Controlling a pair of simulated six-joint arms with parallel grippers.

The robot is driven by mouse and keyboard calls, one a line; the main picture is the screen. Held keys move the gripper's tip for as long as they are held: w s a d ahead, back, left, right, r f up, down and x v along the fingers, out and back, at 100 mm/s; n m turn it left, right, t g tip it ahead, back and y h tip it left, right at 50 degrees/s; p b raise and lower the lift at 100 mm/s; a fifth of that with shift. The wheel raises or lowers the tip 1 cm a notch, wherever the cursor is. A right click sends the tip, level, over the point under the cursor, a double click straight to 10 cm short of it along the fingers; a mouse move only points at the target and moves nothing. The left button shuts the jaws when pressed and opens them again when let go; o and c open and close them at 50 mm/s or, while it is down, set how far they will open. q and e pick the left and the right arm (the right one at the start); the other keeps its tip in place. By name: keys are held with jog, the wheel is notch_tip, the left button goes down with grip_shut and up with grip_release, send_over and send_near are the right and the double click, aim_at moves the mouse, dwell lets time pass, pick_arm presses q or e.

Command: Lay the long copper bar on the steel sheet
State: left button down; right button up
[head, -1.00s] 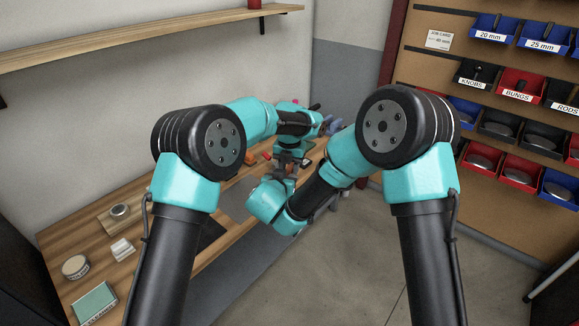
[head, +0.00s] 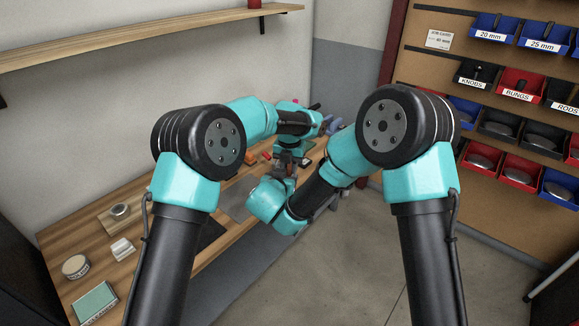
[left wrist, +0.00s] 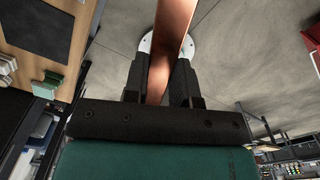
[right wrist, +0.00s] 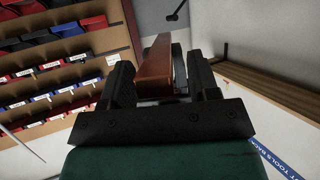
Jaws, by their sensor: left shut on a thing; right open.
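The copper bar shows in the left wrist view (left wrist: 172,40), running up and away between the fingers. My left gripper (left wrist: 160,85) is shut on it. In the right wrist view the bar (right wrist: 155,68) stands between the fingers of my right gripper (right wrist: 160,85), which is open, with a gap beside the bar. A flat grey sheet (head: 238,203), seemingly the steel sheet, lies on the bench, partly covered by my right arm.
A dark mat (head: 207,236) lies on the bench (head: 150,262) beside the sheet. A round tin (head: 76,267), a green box (head: 95,303), a white block (head: 122,249) and a wooden board with a metal disc (head: 120,211) stand left. Bins (head: 497,125) hang on the right wall.

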jog(key=v, duration=1.2)
jog(key=shift+d+f, duration=0.1)
jog(key=shift+f, duration=0.05)
